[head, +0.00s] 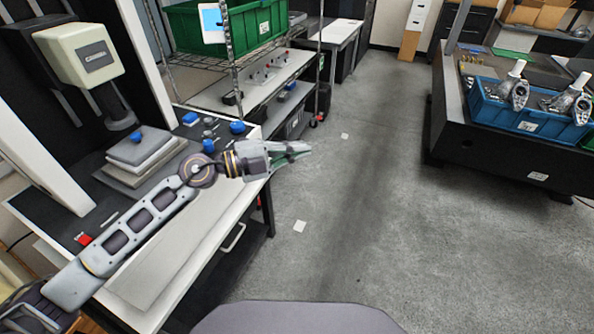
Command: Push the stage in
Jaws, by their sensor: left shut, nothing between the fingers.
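The stage (148,158) looks like a stack of light grey plates, under the pale measuring head (80,52) on the bench at the left. A small blue knob shows on its top. How far in or out it sits, I cannot tell. My left arm reaches across the bench from the lower left, in front of the stage. My left gripper (300,149) is shut and empty. It points right, past the bench's right edge, apart from the stage. My right gripper is not in view.
Several blue and grey small parts (237,127) lie on the bench behind my left wrist. A wire rack with a green bin (185,28) stands behind. A dark table with a blue crate (480,103) of metal parts is at the right. The floor (350,210) between is clear.

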